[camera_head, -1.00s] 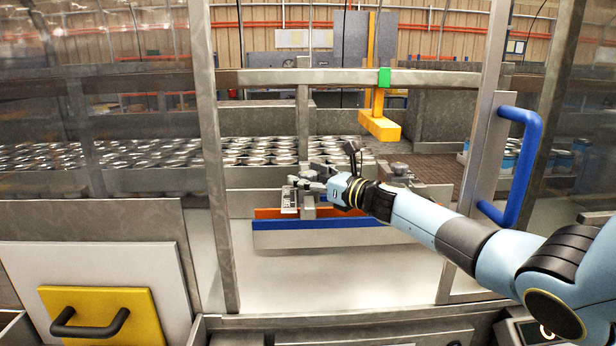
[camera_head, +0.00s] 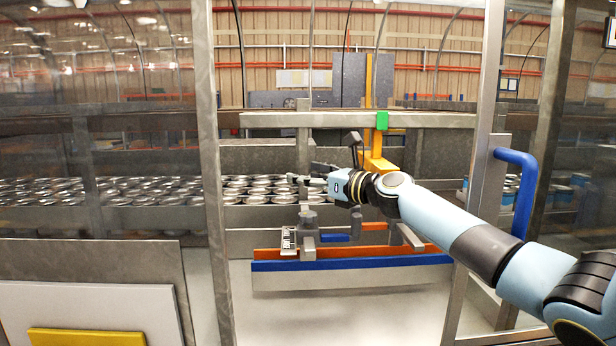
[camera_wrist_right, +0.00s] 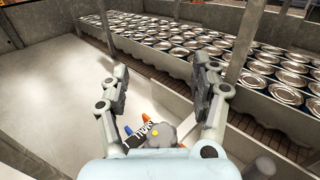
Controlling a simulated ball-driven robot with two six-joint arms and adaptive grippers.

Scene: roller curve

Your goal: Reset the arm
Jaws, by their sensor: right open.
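My right arm (camera_head: 440,215) reaches in from the right through the opening of the machine frame. My right gripper (camera_head: 306,180) is open and empty, above the bar with an orange and a blue edge (camera_head: 350,262). In the right wrist view my right gripper (camera_wrist_right: 160,95) shows two spread fingers with nothing between them. Below it are a grey rounded knob (camera_wrist_right: 160,134) and a small black-and-white label. My left gripper is not in view.
Many silver cans (camera_head: 262,187) stand in rows behind a low metal wall (camera_head: 150,220). A blue door handle (camera_head: 520,190) is at right. A yellow post (camera_head: 378,160) stands behind my arm. The pale floor (camera_head: 340,305) inside is clear.

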